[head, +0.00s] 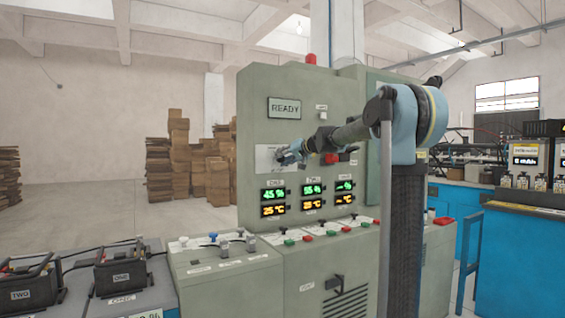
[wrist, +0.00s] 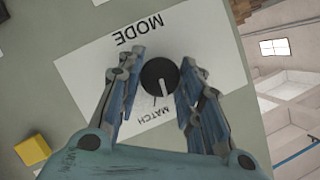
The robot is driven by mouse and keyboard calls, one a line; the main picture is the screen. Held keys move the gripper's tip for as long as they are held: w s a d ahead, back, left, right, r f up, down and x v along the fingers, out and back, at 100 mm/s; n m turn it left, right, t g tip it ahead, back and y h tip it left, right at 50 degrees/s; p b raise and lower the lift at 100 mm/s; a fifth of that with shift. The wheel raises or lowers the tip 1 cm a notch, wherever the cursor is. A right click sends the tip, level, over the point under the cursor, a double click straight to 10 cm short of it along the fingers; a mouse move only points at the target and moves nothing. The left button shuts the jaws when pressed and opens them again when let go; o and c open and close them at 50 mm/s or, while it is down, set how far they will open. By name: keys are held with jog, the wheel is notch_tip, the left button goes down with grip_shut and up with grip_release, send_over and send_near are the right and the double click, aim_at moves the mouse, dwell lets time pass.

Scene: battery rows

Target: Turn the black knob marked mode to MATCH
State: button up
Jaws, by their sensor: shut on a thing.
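The black mode knob (wrist: 158,77) sits on a white plate marked MODE and MATCH, which also shows in the head view (head: 263,158). The wrist view shows the plate turned over. The knob's white pointer line points down in that view, toward the printed word MATCH (wrist: 152,116). I cannot tell whether it lines up exactly. My gripper (wrist: 160,82) has one finger on each side of the knob and is shut on it. In the head view my gripper (head: 289,153) reaches the plate from the right and hides the knob.
The grey-green cabinet (head: 253,95) carries a READY display (head: 285,108) above the plate and lit percent and temperature readouts below. A red part (head: 331,158) lies right of my gripper. A yellow block (wrist: 33,150) shows in the wrist view. Battery units (head: 120,271) stand at lower left.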

jog(key=m+y, duration=0.1)
jog(key=m, duration=0.2)
jog(key=shift+w+d+f+m+y, duration=0.1)
jog(key=shift+w+d+m+y, duration=0.1)
jog(key=shift+m+y, duration=0.15)
dwell(0.4)
jog(key=o, duration=1.1)
jog(key=shift+f, duration=0.1)
jog(key=shift+c, duration=0.2)
jog(key=shift+s, duration=0.1)
jog(key=v, duration=1.2)
jog(key=shift+d+f, duration=0.1)
